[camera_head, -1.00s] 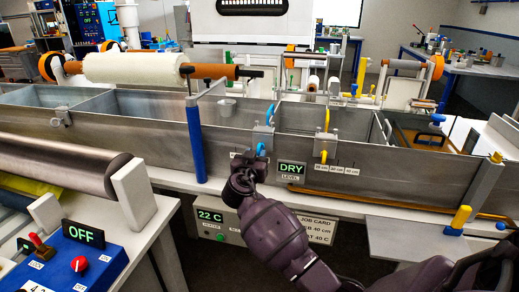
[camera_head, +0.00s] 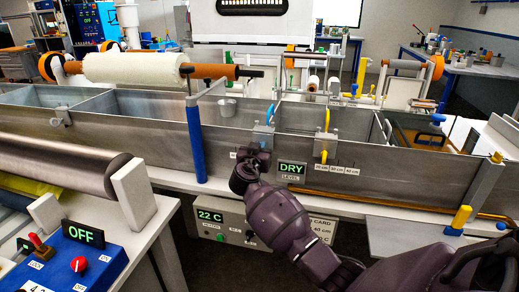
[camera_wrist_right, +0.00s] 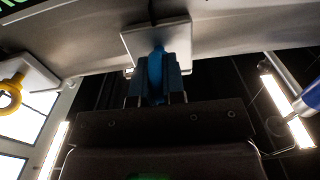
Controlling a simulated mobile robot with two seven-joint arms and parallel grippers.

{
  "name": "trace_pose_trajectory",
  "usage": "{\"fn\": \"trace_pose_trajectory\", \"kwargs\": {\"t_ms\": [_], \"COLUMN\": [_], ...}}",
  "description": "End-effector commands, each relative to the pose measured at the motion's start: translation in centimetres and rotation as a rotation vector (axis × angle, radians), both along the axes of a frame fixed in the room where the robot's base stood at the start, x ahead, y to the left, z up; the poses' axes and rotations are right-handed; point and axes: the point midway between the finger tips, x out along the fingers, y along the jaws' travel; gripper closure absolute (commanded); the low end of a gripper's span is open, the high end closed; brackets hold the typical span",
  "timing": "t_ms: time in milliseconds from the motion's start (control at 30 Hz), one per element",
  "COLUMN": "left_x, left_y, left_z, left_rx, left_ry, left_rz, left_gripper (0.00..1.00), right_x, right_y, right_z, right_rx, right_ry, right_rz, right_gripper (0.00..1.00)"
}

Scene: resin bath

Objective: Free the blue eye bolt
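The blue eye bolt shows its upper blue part (camera_head: 270,114) above a grey bracket (camera_head: 263,137) on the front wall of the steel bath. Its lower end is hidden behind my right gripper in the head view. In the right wrist view the blue piece (camera_wrist_right: 156,72) comes down from the bracket plate (camera_wrist_right: 158,42). My right gripper (camera_head: 257,154) is at the bracket. In the wrist view its two dark fingers (camera_wrist_right: 158,88) flank the blue piece closely, with no clear gap, and look shut on it. My left gripper is not in view.
A yellow eye bolt (camera_head: 323,157) hangs from a neighbouring bracket to the right. A DRY level sign (camera_head: 292,171) sits just right of my gripper. A blue post (camera_head: 196,139) stands to the left. A control box (camera_head: 214,222) is below.

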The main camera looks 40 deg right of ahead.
Motion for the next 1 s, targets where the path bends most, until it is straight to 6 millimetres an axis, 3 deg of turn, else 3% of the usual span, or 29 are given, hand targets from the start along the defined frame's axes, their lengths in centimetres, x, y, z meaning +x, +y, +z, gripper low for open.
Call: {"fn": "trace_pose_trajectory", "kwargs": {"t_ms": [467,1000], "left_x": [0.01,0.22], "left_y": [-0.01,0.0], "left_z": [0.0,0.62], "left_rx": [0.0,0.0], "left_ry": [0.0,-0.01], "left_rz": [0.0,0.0], "left_gripper": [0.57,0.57], "right_x": [0.0,0.15], "right_y": [0.03,0.17], "right_z": [-0.05,0.02], "right_rx": [-0.059,-0.349], "right_ry": [0.071,0.411], "right_rz": [-0.001,-0.001], "right_gripper": [1.0,1.0]}}
